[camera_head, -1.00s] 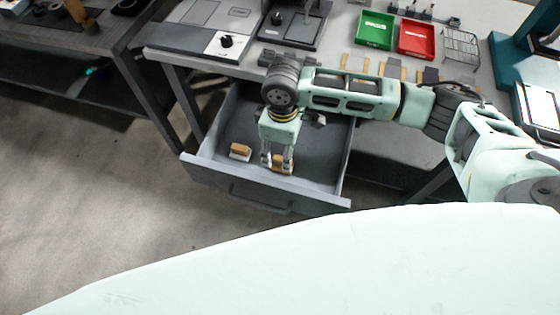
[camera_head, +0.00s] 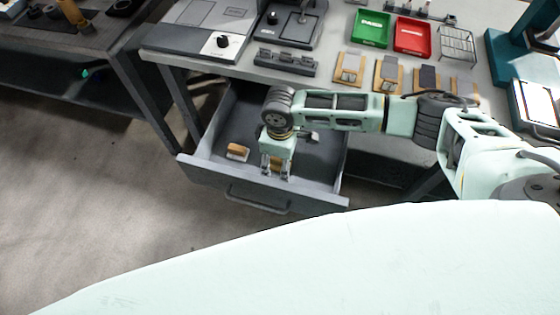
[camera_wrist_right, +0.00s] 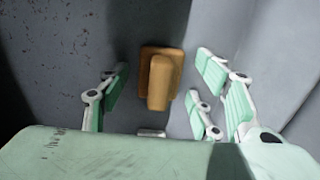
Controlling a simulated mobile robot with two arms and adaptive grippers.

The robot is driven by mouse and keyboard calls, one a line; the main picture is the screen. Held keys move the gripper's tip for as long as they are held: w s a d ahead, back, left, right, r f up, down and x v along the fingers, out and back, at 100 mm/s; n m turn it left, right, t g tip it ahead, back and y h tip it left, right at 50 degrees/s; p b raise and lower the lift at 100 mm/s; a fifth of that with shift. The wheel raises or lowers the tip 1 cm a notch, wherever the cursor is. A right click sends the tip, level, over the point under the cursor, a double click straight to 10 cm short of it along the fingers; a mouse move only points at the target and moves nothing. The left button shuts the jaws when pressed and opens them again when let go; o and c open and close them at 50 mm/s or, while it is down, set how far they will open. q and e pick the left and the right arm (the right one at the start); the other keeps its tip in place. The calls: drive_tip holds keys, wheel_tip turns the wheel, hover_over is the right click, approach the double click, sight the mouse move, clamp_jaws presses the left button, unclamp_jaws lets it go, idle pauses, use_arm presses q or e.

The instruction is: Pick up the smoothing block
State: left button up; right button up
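A tan wooden block with a raised grip (camera_wrist_right: 160,82), which looks like the smoothing block, is in the open grey drawer. In the head view the block (camera_head: 275,162) is mostly hidden by my right gripper (camera_head: 275,174), which points down into the drawer near its front wall. In the right wrist view the fingers are spread on both sides of the block, with gaps between them and it. The right gripper is open and empty. A second tan block (camera_head: 237,151) lies to its left in the drawer. My left gripper is not in view.
The drawer's front wall (camera_head: 232,182) is close in front of the gripper. The bench above holds several sample boards (camera_head: 349,68), a green tray (camera_head: 371,28) and a red tray (camera_head: 412,36). The drawer floor around the second block is mostly clear.

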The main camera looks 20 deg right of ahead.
drive_tip(key=c, duration=1.1)
drive_tip(key=shift+r, duration=0.5)
drive_tip(key=r, duration=0.2)
drive_tip(key=d+r, duration=0.1)
drive_tip(key=shift+s+r, duration=0.1)
drive_tip(key=shift+r, duration=0.25)
drive_tip(key=s+d+r, duration=0.1)
drive_tip(key=d+r, duration=0.1)
drive_tip(key=d, duration=0.1)
drive_tip(key=s+d+r, duration=0.2)
drive_tip(key=d, duration=0.1)
drive_tip(key=s+d+r, duration=0.1)
drive_tip(key=d+r, duration=0.1)
drive_tip(key=d, duration=0.1)
drive_tip(key=shift+s+d+r, duration=0.2)
drive_tip(key=shift+s+d, duration=0.15)
